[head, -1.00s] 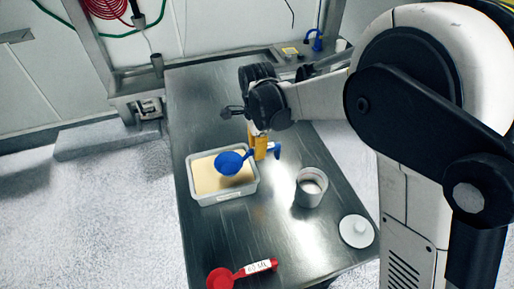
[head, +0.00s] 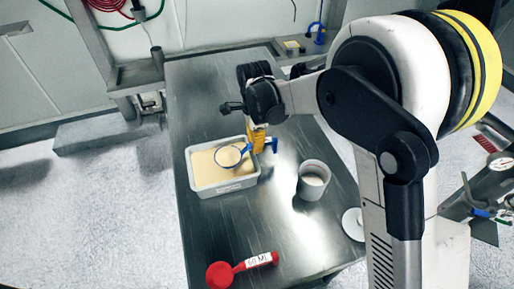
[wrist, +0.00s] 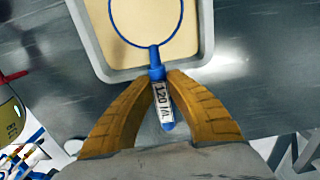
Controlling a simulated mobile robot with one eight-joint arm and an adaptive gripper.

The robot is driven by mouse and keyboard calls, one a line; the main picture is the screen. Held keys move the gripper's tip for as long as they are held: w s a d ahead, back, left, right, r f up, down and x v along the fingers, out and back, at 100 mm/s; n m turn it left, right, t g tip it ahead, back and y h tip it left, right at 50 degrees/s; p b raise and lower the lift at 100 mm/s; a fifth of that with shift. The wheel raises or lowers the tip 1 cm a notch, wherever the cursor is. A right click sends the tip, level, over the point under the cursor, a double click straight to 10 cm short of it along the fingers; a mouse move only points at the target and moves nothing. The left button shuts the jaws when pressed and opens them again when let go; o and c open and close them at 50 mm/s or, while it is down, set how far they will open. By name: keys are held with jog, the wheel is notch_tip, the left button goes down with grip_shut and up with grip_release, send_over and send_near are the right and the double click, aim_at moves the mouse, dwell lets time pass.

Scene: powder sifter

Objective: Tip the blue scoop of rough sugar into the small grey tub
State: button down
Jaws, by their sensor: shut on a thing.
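The blue scoop (head: 245,153) is over or in the rough sugar in the grey tray (head: 222,189); its exact height is hard to tell. Its round bowl shows sugar colour inside the blue rim, facing up. My gripper (head: 257,138) has yellow fingers shut on the scoop's handle. In the wrist view, my gripper (wrist: 161,84) pinches the blue handle (wrist: 158,72), which carries a "120 ML" label. The small grey tub (head: 307,191) stands to the right of the tray, open at the top, with pale contents inside.
A red scoop (head: 220,274) marked "60 ML" lies near the table's front edge. A white lid (head: 353,224) lies at the right, partly hidden by my arm. The steel table (head: 195,100) is clear behind the tray and between tray and tub.

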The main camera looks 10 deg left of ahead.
notch_tip(320, 180, up, 8)
jog(key=s+p, duration=0.1)
jog(key=p, duration=0.3)
jog(key=shift+s+d+f, duration=0.15)
jog(key=shift+s+d, duration=0.05)
jog(key=shift+d, duration=0.2)
dwell(0.6)
dwell(1.6)
